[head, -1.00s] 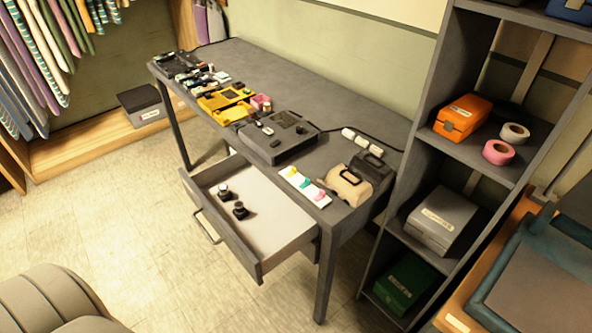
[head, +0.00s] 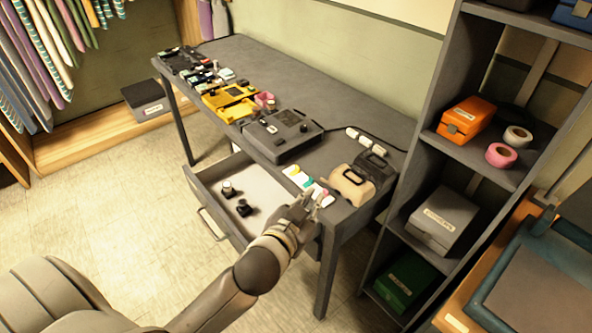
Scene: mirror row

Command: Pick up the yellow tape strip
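The yellow tape strip (head: 294,170) lies on a white card (head: 289,175) near the front right edge of the grey desk. A green strip (head: 308,182) lies beside it on the same card, and a pinkish one is at the card's right end. My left gripper (head: 314,193) is over the near right end of the card, to the right of and nearer than the yellow strip. Its fingers look apart, with nothing seen between them. It hides part of the card. My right gripper is not in view.
An open drawer (head: 209,190) with two small dark objects juts out below the desk. A beige case (head: 351,184) stands just right of the card. A grey device (head: 282,135) sits behind it. A tall grey shelf (head: 418,150) stands to the right.

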